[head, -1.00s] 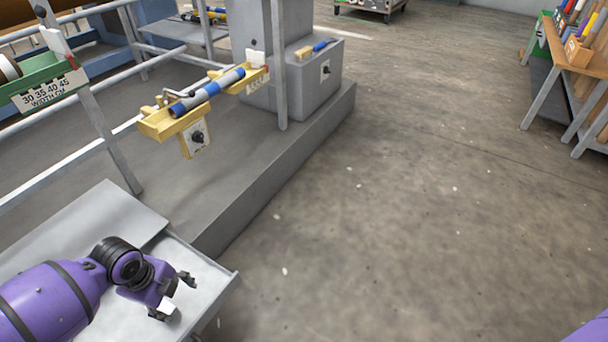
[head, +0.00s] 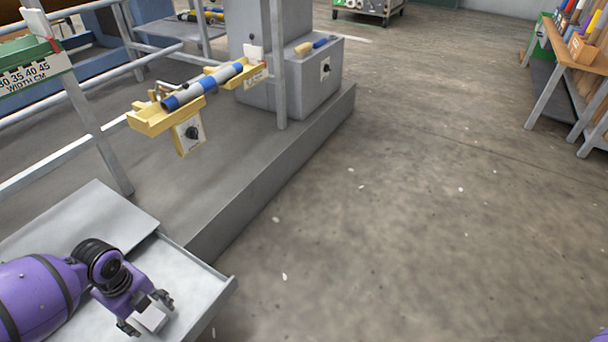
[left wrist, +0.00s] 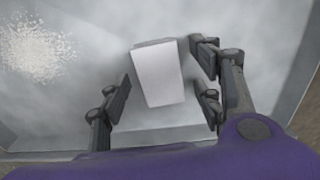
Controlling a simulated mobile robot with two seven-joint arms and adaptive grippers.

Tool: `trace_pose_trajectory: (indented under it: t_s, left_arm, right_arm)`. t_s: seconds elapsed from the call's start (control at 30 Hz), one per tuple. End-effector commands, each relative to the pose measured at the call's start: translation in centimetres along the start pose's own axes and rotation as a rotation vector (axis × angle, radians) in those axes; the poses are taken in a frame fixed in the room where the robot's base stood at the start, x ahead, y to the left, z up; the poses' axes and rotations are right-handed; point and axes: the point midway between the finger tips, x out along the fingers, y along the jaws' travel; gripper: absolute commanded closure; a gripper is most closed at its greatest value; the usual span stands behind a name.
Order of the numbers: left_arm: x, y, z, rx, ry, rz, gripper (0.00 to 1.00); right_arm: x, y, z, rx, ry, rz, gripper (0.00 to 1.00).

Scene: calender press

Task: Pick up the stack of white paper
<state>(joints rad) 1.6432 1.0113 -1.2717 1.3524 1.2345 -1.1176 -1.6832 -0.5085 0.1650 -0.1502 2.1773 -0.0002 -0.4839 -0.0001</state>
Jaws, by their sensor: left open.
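The stack of white paper (left wrist: 158,75) is a small white block in the grey metal tray, in the middle of the left wrist view. It also shows in the head view (head: 151,318), partly covered by the fingers. My left gripper (left wrist: 163,88) is open, with one finger to the left of the stack and two to the right. Gaps show between the fingers and the stack's sides. In the head view my left gripper (head: 146,311) is over the tray at the lower left. My right gripper is out of view.
The grey tray (head: 190,270) has raised edges near the gripper. A pale speckled patch (left wrist: 35,50) lies to the stack's left. A metal railing (head: 98,140) and a yellow holder with a blue-grey roll (head: 205,85) stand beyond.

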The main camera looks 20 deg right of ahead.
Motion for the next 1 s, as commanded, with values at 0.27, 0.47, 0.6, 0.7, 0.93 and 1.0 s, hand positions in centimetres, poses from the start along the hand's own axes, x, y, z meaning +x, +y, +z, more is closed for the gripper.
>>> trace_pose_trajectory:
  t_s: [0.27, 0.47, 0.6, 0.7, 0.93, 1.0]
  left_arm:
    - [-0.2, -0.1, 0.0, 0.000, -0.001, -0.001, 0.56]
    - [-0.2, 0.0, 0.0, 0.000, 0.000, -0.001, 0.81]
    - [-0.2, -0.1, 0.0, 0.000, 0.000, -0.001, 0.81]
    - [-0.2, -0.1, 0.0, 0.000, 0.000, -0.001, 0.81]
    - [-1.6, -0.1, 0.0, -0.001, -0.001, -0.002, 0.81]
    - [-2.5, -0.1, 0.0, 0.000, -0.001, -0.003, 0.81]
  right_arm:
    - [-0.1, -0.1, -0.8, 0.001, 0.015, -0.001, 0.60]
    - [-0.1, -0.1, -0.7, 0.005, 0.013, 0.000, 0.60]
    - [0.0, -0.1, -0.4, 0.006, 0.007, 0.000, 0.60]
    - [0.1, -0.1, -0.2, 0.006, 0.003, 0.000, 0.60]
    - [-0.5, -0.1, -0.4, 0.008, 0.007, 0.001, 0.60]
    - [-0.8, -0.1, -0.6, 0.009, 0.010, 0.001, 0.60]
